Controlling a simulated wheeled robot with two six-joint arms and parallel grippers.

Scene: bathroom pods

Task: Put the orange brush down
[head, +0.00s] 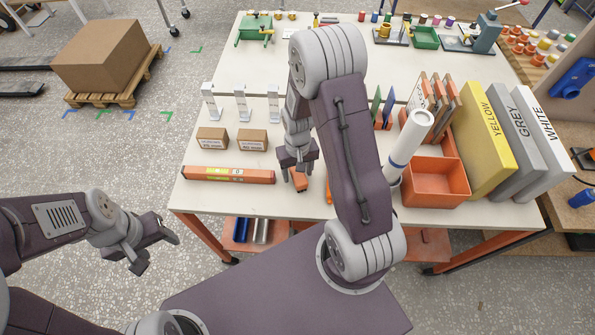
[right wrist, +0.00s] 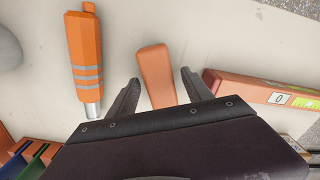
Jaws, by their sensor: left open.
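A plain orange block-like handle (right wrist: 156,75), perhaps the orange brush, lies on the table between the fingers of my right gripper (right wrist: 160,80) in the right wrist view. There is a gap on both sides of it; its lower end is hidden by the gripper body, and no bristles show. In the head view it shows (head: 299,182) just under my right gripper (head: 299,170), which is open. My left gripper (head: 153,252) is open and empty, off the table's left side above the floor.
An orange tool with grey bands and a metal end (right wrist: 86,55) lies beside the handle. A red-orange spirit level (head: 228,175) lies to the left. A white roll (head: 408,140), an orange bin (head: 432,192) and binders (head: 482,142) stand to the right. Small cardboard boxes (head: 252,139) sit behind the level.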

